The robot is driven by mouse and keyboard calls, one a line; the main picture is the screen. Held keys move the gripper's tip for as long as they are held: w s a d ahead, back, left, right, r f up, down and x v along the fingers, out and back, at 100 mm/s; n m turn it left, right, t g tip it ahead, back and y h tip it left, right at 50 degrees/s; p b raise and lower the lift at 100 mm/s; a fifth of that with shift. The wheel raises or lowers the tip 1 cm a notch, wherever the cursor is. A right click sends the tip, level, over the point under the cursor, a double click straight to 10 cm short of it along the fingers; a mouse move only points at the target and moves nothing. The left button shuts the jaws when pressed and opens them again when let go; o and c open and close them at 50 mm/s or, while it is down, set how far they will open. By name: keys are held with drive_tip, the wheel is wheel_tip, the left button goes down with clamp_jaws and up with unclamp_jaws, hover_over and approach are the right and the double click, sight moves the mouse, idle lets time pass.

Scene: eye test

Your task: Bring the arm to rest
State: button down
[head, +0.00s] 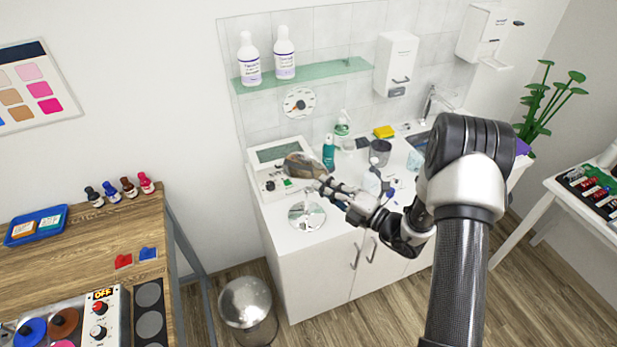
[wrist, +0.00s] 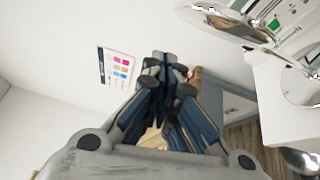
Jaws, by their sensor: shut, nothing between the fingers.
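My gripper (head: 322,183) is in the head view, above the white counter (head: 335,238) near its front left part. Its fingers are shut with nothing between them. In the wrist view the gripper (wrist: 168,62) points away from the camera with its fingertips together. My arm rises from the bottom right of the head view, bends at a high elbow and reaches down and left to the gripper. A brownish, shiny rounded object (head: 303,165) shows just behind the fingertips; I cannot tell whether they touch it.
A round shiny disc (head: 306,216) lies on the counter below the gripper. A teal bottle (head: 328,152) and a dark cup (head: 380,153) stand behind. A glass shelf (head: 305,72) holds two bottles. A wooden table (head: 75,245) is at left, a metal bin (head: 246,302) on the floor.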

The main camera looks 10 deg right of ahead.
drive_tip(key=s+a+r+n+g+b, duration=0.35)
drive_tip(key=s+a+n+g, duration=0.3)
drive_tip(key=s+n, duration=0.5)
drive_tip(key=s+a+r+n+g+b, duration=0.2)
drive_tip(key=s+a+r+n+g, duration=0.4)
drive_tip(key=s+n, duration=0.5)
drive_tip(key=s+d+f+n+h+b, duration=0.45)
drive_tip(key=s+n+h, duration=0.35)
drive_tip(key=n, duration=0.5)
drive_tip(key=s+d+r+n+t+h+b, duration=0.1)
drive_tip(key=s+d+n+t+h, duration=0.2)
drive_tip(key=d+n, duration=0.5)
drive_tip(key=shift+s+d+n+t+h+b, duration=0.25)
drive_tip(key=shift+n+t+h+b, duration=0.15)
drive_tip(key=shift+h, duration=0.3)
